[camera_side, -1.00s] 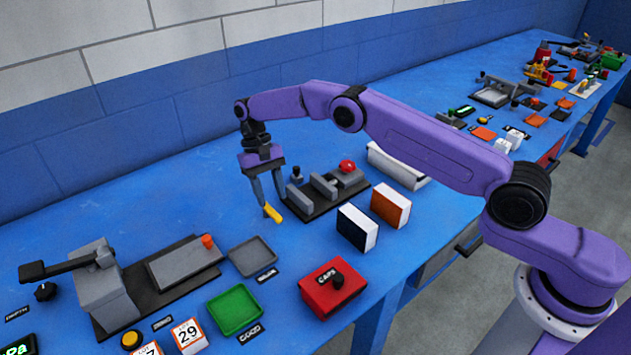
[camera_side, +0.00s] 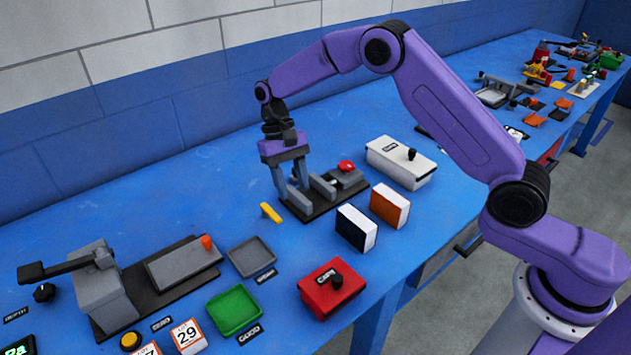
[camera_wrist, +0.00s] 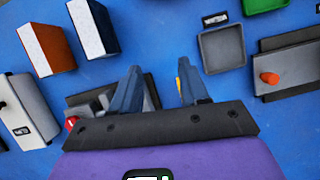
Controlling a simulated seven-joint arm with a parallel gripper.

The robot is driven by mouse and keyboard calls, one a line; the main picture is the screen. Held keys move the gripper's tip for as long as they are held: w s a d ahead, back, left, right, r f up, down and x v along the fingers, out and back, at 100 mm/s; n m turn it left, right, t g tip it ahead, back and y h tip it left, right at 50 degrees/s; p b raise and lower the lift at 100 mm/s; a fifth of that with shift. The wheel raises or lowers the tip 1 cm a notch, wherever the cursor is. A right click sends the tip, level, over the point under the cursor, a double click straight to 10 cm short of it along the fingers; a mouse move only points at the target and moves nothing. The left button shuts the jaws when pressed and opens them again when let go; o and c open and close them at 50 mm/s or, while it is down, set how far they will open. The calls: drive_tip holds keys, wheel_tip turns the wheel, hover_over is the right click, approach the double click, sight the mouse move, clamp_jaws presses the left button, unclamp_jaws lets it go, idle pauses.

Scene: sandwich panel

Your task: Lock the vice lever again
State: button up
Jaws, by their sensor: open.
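The vice (camera_side: 322,205) is a dark base with upright grey jaws and a red knob (camera_side: 346,165) at its far right end. My gripper (camera_side: 294,193) is open over the vice's left part, fingers pointing down. The fingers hide some of the vice, and I cannot make out its lever or whether they touch it. A small yellow piece (camera_side: 271,212) is just left of the vice base, apart from the gripper. In the wrist view my gripper (camera_wrist: 158,68) has a clear gap between its fingers, and the vice (camera_wrist: 85,103) is partly behind the left finger.
A black-and-white block (camera_side: 357,227) and an orange-and-white block (camera_side: 390,205) stand in front of the vice. A white box (camera_side: 400,162) is to the right. A grey tray (camera_side: 252,257), green tray (camera_side: 235,309) and red box (camera_side: 331,289) are nearer. A grey lever device (camera_side: 104,285) stands left.

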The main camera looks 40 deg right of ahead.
drive_tip(key=s+d+r, duration=0.2)
drive_tip(key=s, duration=0.3)
drive_tip(key=shift+s+r, duration=0.3)
drive_tip(key=s+d+r+n+t+h, duration=0.1)
drive_tip(key=s+r+n, duration=0.25)
drive_tip(key=s, duration=0.35)
drive_tip(key=s+d+r+n+t, duration=0.1)
drive_tip(key=s+r+n, duration=0.25)
drive_tip(key=s, duration=0.35)
drive_tip(key=s+d+n+t, duration=0.1)
drive_tip(key=s+d+n, duration=0.2)
drive_tip(key=s, duration=0.4)
drive_tip(key=s+d+n+t, duration=0.1)
drive_tip(key=s+d+n, duration=0.3)
drive_tip(key=s, duration=0.4)
drive_tip(key=shift+d+r+t+y, duration=0.3)
drive_tip(key=shift+d+y, duration=0.1)
drive_tip(key=shift+d, duration=0.25)
